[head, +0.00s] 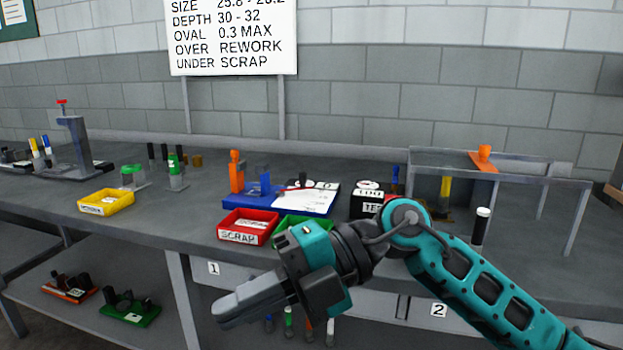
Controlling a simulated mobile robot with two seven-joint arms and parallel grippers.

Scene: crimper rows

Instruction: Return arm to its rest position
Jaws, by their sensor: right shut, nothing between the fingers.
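My right arm, teal and black, comes in from the lower right. Its right gripper (222,312) points left, in front of the workbench (195,211) edge. The fingers are together with nothing between them. The gripper and wrist hide part of the bench front and part of a green tray (291,225). My left gripper does not show.
On the bench stand a red SCRAP tray (247,228), a yellow tray (106,203), a blue fixture (265,190), a black box (366,202) and a grey frame (480,164). A lower shelf (75,318) holds tools. Bare bench lies between the yellow and red trays.

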